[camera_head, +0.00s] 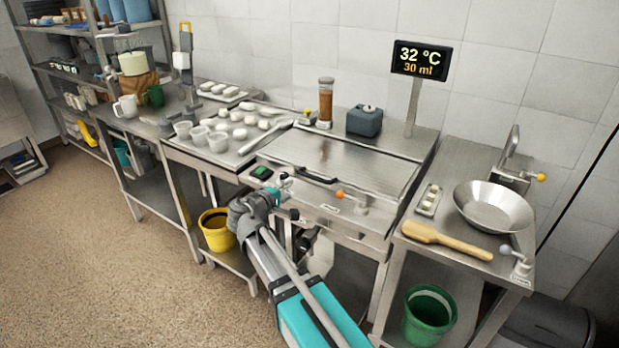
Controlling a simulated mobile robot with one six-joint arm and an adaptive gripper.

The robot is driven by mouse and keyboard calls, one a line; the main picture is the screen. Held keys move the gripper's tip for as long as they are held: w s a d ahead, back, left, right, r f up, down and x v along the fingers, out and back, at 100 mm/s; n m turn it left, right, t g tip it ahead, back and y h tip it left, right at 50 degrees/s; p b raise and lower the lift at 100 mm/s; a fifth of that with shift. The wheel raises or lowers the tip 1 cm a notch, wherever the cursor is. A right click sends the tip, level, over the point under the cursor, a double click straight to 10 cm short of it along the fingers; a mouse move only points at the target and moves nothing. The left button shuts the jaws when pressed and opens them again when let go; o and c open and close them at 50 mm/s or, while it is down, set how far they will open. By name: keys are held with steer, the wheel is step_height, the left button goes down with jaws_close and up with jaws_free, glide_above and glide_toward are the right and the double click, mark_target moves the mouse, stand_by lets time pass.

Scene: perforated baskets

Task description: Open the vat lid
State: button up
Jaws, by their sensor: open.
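The vat lid (345,167) is a flat steel panel lying level and closed on top of the middle steel unit. Its dark bar handle (317,178) runs along the front edge. My arm reaches up from the bottom of the picture, and my gripper (284,181) is open at the front of the unit, just left of and a little below the handle. It appears apart from the handle, though its small fingertips are hard to make out.
A green switch (261,172) and an orange-knobbed valve (340,194) are on the vat's front. A blue-grey box (364,121) and a brown-filled jar (325,103) stand behind the lid.

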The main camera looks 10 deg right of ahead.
mark_target(309, 177)
steer(key=b+x, duration=0.2)
steer(key=x, duration=1.1)
steer(key=shift+w+b, duration=0.1)
steer(key=shift+b, duration=0.2)
jaws_close()
